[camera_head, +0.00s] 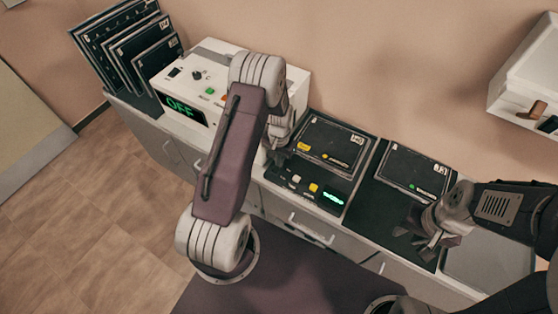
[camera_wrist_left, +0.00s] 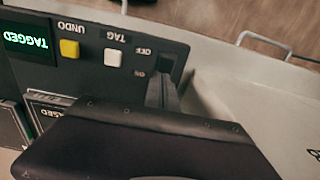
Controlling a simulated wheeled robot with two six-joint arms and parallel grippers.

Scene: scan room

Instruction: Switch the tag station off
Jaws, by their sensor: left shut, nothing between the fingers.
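The tag station (camera_head: 322,184) is a dark panel on the counter, with a green lit display, a yellow button and a white button. In the left wrist view its display (camera_wrist_left: 27,41) reads TAGGED, upside down. The yellow UNDO button (camera_wrist_left: 69,49) and white TAG button (camera_wrist_left: 113,57) show there, beside a switch slot (camera_wrist_left: 167,64) marked OFF and ON. My left gripper (camera_head: 277,155) is shut and empty at the panel's left end. In the left wrist view its fingertips (camera_wrist_left: 165,92) are at the slot and partly cover it; I cannot tell the switch position or contact.
A white console (camera_head: 240,66) whose display (camera_head: 181,107) reads OFF stands left, beside dark plates (camera_head: 125,47) in a rack. One dark plate (camera_head: 333,142) lies behind the station's buttons, another (camera_head: 412,169) further right. My right gripper (camera_head: 422,240) is open above the right counter.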

